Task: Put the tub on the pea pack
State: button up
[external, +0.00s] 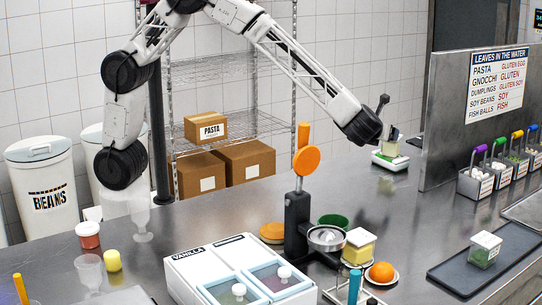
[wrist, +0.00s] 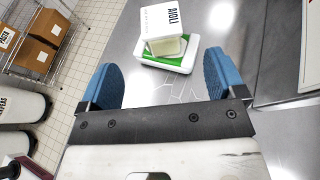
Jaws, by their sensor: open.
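A tub marked AIOLI (wrist: 176,22), with a white top and pale yellow contents, sits on a white and green slab (wrist: 184,65) in the wrist view. In the external view the tub (external: 390,147) is on the slab (external: 391,162) at the far counter, partly hidden by my gripper. My gripper (wrist: 160,64) is open and empty, its blue fingers apart, with the tub ahead between their lines. A white-lidded pack with green contents (external: 484,250) stands on a dark tray at right; I cannot tell for certain which item is the pea pack.
A similar yellow block with a white lid (external: 359,247) stands near the orange (external: 381,272). A black stand with an orange disc (external: 306,160) rises mid-counter. The sign panel (external: 470,130) and handled bins (external: 476,184) stand at right. Bare steel lies between.

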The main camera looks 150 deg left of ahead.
dwell(0.9)
jog(key=s+d+r+n+t+h, duration=0.1)
jog(key=s+d+r+n+h, duration=0.15)
jog(key=d, duration=1.05)
jog(key=s+d+r+n+t+h, duration=0.15)
jog(key=d+r, duration=0.25)
jog(key=d, duration=0.8)
jog(key=s+d+r+n+t+h, duration=0.1)
jog(key=d+r+n, duration=0.2)
jog(key=d, duration=1)
jog(key=s+d+n+t+h, duration=0.1)
jog(key=s+d+n+h, duration=0.1)
jog(key=s+d, duration=0.4)
jog(key=s+d+f+n+t+h, duration=0.1)
jog(key=s+d, duration=0.6)
jog(key=d, duration=0.7)
jog(key=s+d+n+t+h, duration=0.2)
jog(key=s+d, duration=0.4)
jog(key=d, duration=0.4)
jog(key=n+h, duration=0.1)
jog(key=h, duration=0.1)
jog(key=shift+s+f+h, duration=0.2)
jog(key=shift+s+h, duration=0.1)
jog(key=shift+s, duration=0.1)
